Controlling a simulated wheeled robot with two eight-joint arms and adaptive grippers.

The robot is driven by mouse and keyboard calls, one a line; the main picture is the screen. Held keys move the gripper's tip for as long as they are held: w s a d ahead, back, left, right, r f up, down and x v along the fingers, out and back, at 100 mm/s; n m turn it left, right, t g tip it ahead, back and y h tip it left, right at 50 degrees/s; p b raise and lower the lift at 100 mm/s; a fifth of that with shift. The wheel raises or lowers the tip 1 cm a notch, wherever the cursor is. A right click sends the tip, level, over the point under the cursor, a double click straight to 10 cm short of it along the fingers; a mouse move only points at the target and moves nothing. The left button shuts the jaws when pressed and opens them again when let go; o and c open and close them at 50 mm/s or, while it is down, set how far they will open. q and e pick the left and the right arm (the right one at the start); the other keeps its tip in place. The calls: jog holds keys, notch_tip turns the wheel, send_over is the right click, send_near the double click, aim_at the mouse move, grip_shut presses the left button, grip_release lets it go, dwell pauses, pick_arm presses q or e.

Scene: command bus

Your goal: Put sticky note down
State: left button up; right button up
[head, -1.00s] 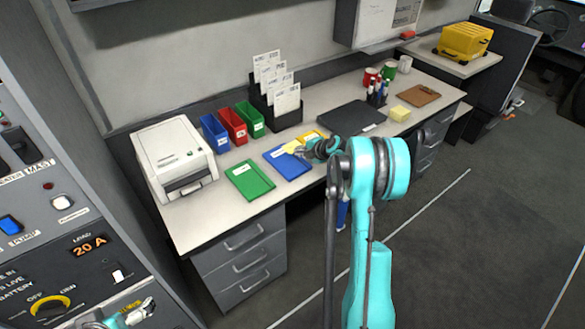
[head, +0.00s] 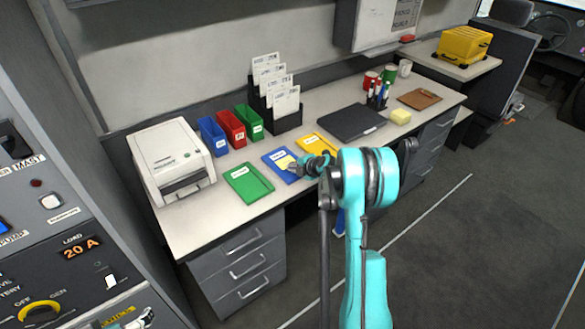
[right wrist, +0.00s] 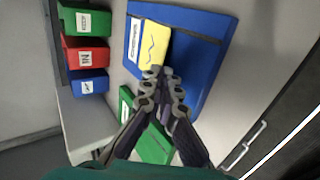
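The sticky note (right wrist: 154,46), yellow with a dark squiggle, is over the blue folder (right wrist: 205,50) in the right wrist view, beside its white label. In the head view the note (head: 286,163) shows against the blue folder (head: 275,155), left of my right gripper (head: 300,167). In the right wrist view my right gripper (right wrist: 160,73) has its fingertips close together at the note's near edge and looks shut on it. I cannot tell whether the note lies flat on the folder. Part of my left gripper (head: 140,318) shows at the bottom left; its fingers are unclear.
A green folder (head: 248,184) lies left of the blue one, a yellow folder (head: 318,145) right. Behind stand blue, red and green bins (head: 232,129) and a card rack (head: 285,121). A printer (head: 171,158) is at the left, a black laptop (head: 350,122) at the right.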

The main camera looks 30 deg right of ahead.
jog(key=shift+o, duration=0.8)
jog(key=shift+r, duration=0.2)
jog(key=a+p+v, duration=0.1)
jog(key=p+v, duration=0.3)
jog(key=v, duration=0.7)
jog(key=s+a+r+m+g, duration=0.1)
jog(key=s+a+r+m, duration=0.45)
jog(key=a, duration=0.35)
jog(key=s+a+r+m+g, duration=0.1)
jog(key=s+a+r+m, duration=0.4)
jog(key=a, duration=0.4)
jog(key=s+a+m, duration=0.4)
jog(key=s, duration=0.3)
jog(key=s+a+m+g+h, duration=0.1)
jog(key=s+a+m, duration=0.3)
jog(key=s, duration=0.4)
jog(key=shift+s+a+r, duration=0.25)
jog(key=shift+a+r, duration=0.05)
jog(key=shift+a, duration=0.1)
